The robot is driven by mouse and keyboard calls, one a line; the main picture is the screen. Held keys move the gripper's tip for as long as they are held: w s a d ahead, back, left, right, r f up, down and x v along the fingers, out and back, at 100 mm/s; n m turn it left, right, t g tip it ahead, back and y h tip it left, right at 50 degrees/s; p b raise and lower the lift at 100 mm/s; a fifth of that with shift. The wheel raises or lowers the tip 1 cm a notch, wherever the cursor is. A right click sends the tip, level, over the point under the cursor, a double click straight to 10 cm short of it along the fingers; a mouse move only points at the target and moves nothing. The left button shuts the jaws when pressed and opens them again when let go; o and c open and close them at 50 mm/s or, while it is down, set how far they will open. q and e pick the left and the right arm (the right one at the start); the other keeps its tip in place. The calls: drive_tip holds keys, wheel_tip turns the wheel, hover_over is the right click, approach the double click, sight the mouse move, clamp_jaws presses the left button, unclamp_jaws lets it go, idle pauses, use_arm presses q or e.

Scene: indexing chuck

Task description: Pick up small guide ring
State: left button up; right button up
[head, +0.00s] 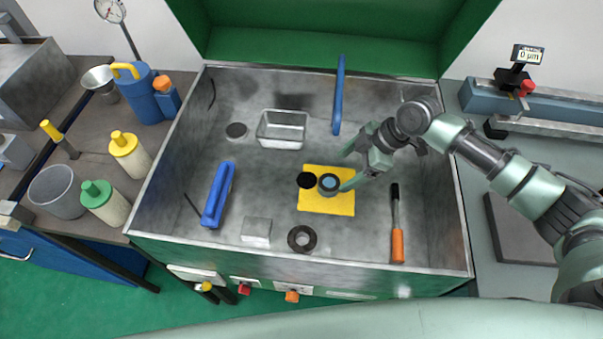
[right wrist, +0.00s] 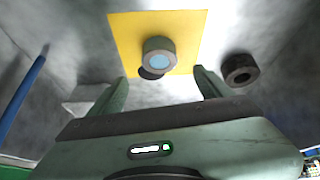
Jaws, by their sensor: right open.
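A small dark ring with a pale blue centre (head: 329,184), which looks like the guide ring, is on the yellow mat (head: 328,206). It also shows in the right wrist view (right wrist: 158,47), ahead of the fingertips and roughly centred between them. A flat black disc (head: 306,180) is just left of it on the mat. My right gripper (head: 347,170) is open and empty, its fingers pointing at the ring from the right; one fingertip overlaps the ring's right side in the head view. Contact cannot be told. My left gripper is not in view.
A larger dark ring (head: 302,239) lies in front of the mat, beside a grey block (head: 256,231). An orange-handled tool (head: 397,240) is to the right. Blue bars (head: 218,195) and a metal tray (head: 283,128) are also inside the walled bench.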

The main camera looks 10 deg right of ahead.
sight(329, 181)
drive_tip(key=shift+w+f+m, duration=0.25)
drive_tip(key=shift+f+m, duration=0.25)
drive_tip(key=shift+f, duration=0.2)
drive_tip(key=shift+a+f, duration=0.1)
drive_tip(key=shift+f, duration=0.05)
drive_tip(key=shift+a+f, duration=0.25)
drive_tip(key=shift+s+a+f+p, duration=0.15)
drive_tip(key=shift+a+f+p, duration=0.25)
drive_tip(key=shift+f, duration=0.25)
drive_tip(key=p+x, duration=0.1)
drive_tip(key=x, duration=0.3)
drive_tip(key=shift+a+f, duration=0.15)
drive_tip(key=shift+f, duration=0.2)
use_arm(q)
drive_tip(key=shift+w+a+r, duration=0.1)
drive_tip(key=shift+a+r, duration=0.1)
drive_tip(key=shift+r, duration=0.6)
use_arm(e)
clamp_jaws()
drive_tip(key=shift+w+r, duration=0.1)
drive_tip(key=shift+w, duration=0.15)
